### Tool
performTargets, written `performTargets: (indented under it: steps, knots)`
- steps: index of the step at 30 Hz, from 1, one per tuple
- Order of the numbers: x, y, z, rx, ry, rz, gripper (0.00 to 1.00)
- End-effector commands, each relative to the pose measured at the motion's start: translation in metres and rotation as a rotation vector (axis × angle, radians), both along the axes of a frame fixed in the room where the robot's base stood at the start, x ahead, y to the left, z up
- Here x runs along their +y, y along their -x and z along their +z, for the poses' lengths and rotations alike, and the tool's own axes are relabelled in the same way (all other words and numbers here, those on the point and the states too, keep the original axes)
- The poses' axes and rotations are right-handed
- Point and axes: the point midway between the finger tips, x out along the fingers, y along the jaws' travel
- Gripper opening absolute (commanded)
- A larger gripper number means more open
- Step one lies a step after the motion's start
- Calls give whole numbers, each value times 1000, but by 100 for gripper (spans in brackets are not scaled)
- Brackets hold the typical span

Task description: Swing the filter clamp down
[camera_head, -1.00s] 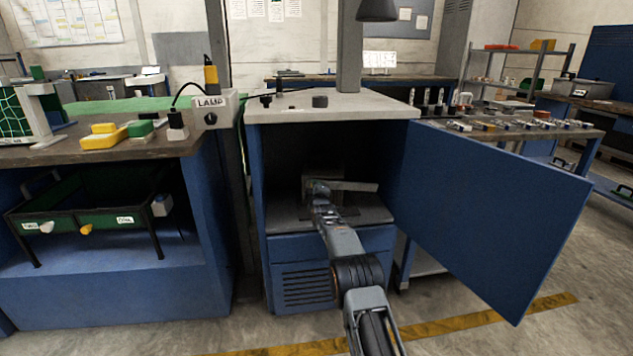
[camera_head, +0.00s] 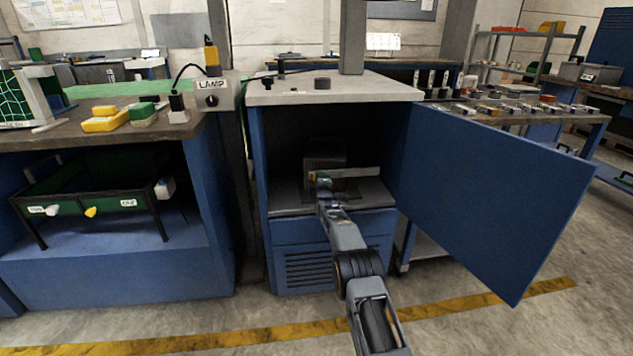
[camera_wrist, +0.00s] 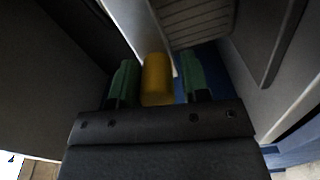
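The filter clamp is a light grey flat bar (camera_head: 350,173) in front of a grey block (camera_head: 325,155) inside the blue cabinet. It lies roughly level in the head view, its left end at my gripper (camera_head: 322,178). In the wrist view a yellow cylindrical grip (camera_wrist: 157,78) stands between the two green fingers of my gripper (camera_wrist: 159,80). A narrow gap shows between the grip and the right finger; the left finger is very close to it. The fingers are apart, around the grip. Where the grip joins the bar is hard to see.
The cabinet door (camera_head: 490,200) stands open on the right. The cabinet top (camera_head: 370,90) roofs the space above my gripper. A workbench with a lamp switch box (camera_head: 212,97) and a green tray (camera_head: 95,195) is at left. The floor in front is clear.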

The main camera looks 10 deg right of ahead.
Motion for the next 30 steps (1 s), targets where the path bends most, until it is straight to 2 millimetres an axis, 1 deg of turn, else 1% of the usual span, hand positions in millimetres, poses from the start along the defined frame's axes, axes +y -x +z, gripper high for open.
performTargets:
  steps: [1, 5, 6, 14, 20, 26, 30]
  knots:
    - [1, 0, -2, 3, -1, 2, 46]
    - [7, 0, 0, 0, -1, 8, 58]
    - [7, -1, 0, 0, -1, 9, 59]
    - [8, 0, 1, -1, 0, 9, 59]
    - [9, 6, 3, -1, 0, 9, 59]
    - [11, 23, 5, 0, -1, 9, 59]
    - [12, 40, 4, 0, 0, 10, 59]
